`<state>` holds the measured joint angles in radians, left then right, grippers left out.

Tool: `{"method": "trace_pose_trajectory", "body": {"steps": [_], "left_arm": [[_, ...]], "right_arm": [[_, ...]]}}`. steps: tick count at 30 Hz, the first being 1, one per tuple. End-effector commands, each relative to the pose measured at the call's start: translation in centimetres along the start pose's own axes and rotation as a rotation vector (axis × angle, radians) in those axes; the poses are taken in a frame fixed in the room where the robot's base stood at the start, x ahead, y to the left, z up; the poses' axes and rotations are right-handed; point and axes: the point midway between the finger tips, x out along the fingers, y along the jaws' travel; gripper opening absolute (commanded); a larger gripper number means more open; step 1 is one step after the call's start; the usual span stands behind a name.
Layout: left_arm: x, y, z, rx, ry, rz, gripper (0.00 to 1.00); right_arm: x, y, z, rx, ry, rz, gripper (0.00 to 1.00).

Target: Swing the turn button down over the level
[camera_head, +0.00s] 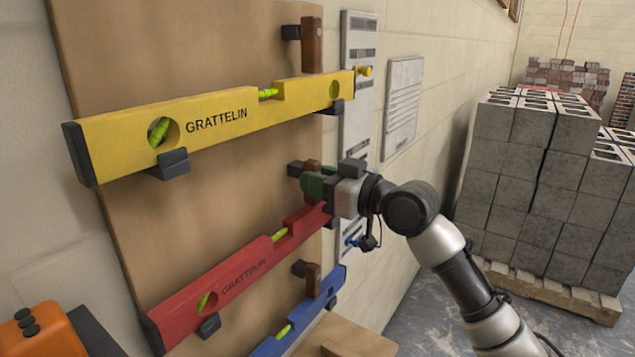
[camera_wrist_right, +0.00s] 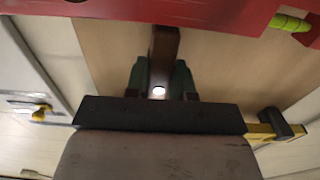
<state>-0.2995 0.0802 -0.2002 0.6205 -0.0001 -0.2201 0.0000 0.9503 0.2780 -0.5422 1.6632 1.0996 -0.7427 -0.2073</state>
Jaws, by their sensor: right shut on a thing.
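The red level (camera_head: 240,275) lies tilted along the board, its right end up near my right gripper (camera_head: 316,186). My right gripper is shut on the brown wooden turn button (camera_head: 313,163) above that end. In the wrist view the button (camera_wrist_right: 164,48) stands between the dark green fingers (camera_wrist_right: 160,80), its far end at the edge of the red level (camera_wrist_right: 215,10). I cannot tell whether that end lies over the level's face or just meets its edge. The gripper hides most of the button in the head view. My left gripper is not in view.
A yellow level (camera_head: 215,118) hangs above with its own turn button (camera_head: 311,45). A blue level (camera_head: 295,325) hangs below with another button (camera_head: 313,280). Black brackets (camera_head: 174,164) stick out from the board (camera_head: 190,35). Grey blocks (camera_head: 545,170) stand on a pallet at right.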

Motion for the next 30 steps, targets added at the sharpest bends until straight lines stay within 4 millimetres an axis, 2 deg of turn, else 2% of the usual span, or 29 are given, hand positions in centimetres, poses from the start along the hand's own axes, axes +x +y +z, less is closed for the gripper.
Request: {"method": "trace_pose_trajectory", "body": {"steps": [8, 9, 13, 23, 26, 30], "left_arm": [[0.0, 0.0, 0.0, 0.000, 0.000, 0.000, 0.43], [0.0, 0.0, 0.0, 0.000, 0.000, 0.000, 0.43], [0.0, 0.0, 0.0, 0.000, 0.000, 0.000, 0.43], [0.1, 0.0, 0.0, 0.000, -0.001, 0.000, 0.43], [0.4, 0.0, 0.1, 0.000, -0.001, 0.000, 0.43], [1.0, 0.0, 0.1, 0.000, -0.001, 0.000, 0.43]], "right_arm": [[0.0, 0.0, -0.1, -0.006, 0.002, 0.002, 0.00], [0.0, 0.0, -0.1, -0.006, 0.002, 0.002, 0.28], [0.0, 0.0, -0.1, -0.004, 0.001, 0.001, 0.48], [-0.3, 0.1, 0.0, -0.003, 0.000, 0.002, 0.49], [-1.4, 0.1, 0.1, -0.004, 0.000, 0.001, 0.49], [-4.1, 0.1, 0.2, -0.006, 0.000, 0.004, 0.49]]}}
